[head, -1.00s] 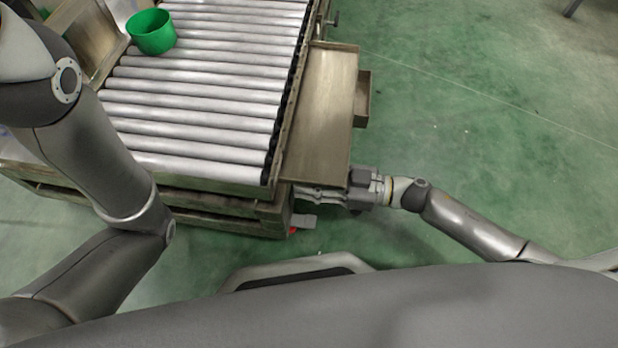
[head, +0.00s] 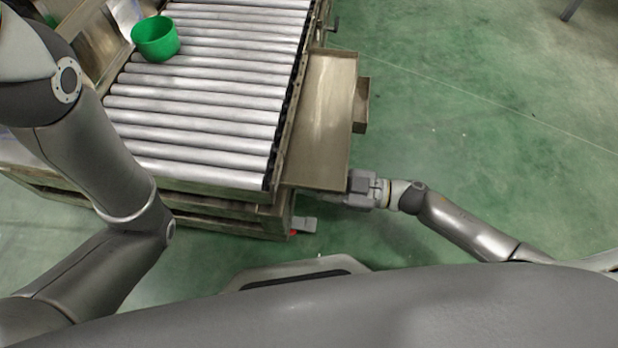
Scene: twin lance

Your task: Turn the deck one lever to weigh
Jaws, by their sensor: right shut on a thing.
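The roller deck (head: 190,140) fills the upper left, with a flat metal shelf (head: 322,120) along its right side. My right gripper (head: 338,198) is at the shelf's near corner, low beside the deck's end. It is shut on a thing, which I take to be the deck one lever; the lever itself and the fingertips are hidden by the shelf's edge. I cannot tell which way the lever is turned. My left arm comes in from the left, but its gripper is out of view.
A green cup (head: 156,38) stands on the far rollers. A small grey piece with a red part (head: 304,225) is low at the deck's near corner. A small metal ledge (head: 361,105) juts out right of the shelf.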

